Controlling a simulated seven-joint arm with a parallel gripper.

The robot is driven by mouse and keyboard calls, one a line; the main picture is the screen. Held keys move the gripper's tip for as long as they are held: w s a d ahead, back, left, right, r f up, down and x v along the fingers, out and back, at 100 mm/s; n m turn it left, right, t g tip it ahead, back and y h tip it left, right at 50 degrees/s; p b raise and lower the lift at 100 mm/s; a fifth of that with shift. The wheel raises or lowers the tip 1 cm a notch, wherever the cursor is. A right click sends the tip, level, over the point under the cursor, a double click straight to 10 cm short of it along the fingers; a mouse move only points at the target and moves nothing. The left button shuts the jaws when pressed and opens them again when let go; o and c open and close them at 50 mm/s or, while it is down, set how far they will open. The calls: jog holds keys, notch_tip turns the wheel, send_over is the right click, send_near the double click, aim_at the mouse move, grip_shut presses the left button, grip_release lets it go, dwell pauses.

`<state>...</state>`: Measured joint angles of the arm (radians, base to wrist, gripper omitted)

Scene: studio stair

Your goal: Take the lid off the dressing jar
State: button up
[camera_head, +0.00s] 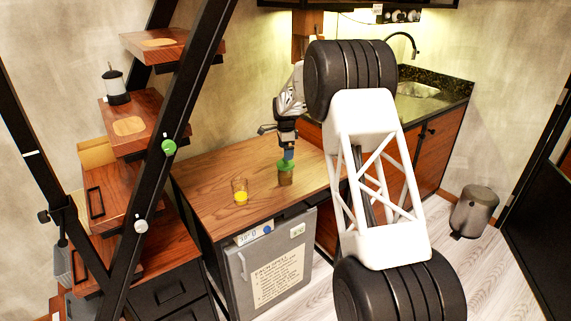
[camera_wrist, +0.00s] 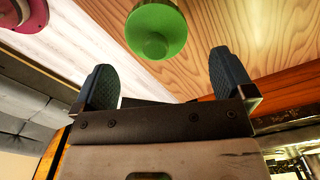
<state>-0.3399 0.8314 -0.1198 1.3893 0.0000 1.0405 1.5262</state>
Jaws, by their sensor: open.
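The dressing jar (camera_head: 285,179) stands upright on the wooden counter and has a green lid (camera_head: 287,164). The round green lid with its knob also shows at the top of the wrist view (camera_wrist: 157,32). My gripper (camera_head: 288,153) is directly above the lid in the head view and hides part of it. In the wrist view, my gripper (camera_wrist: 165,80) has its two dark blue fingers wide apart with nothing between them. The lid lies beyond the fingertips, roughly centred between them. The head view does not show clearly whether the fingers touch the lid.
A glass with yellow content (camera_head: 240,191) stands on the counter (camera_head: 215,178) left of the jar. A small grey fridge (camera_head: 270,268) is below. Stairs with dark metal rails (camera_head: 165,130) rise at left. A sink (camera_head: 418,89) is at back right. A pink round object (camera_wrist: 22,12) shows in the wrist view.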

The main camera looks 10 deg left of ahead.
aim_at(286, 162)
jog(key=shift+f, duration=0.3)
jog(key=shift+s+f, duration=0.15)
jog(key=shift+f, duration=1.15)
jog(key=shift+s+f, duration=0.1)
jog(key=shift+f, duration=1.2)
jog(key=shift+c, duration=0.3)
jog(key=c, duration=0.7)
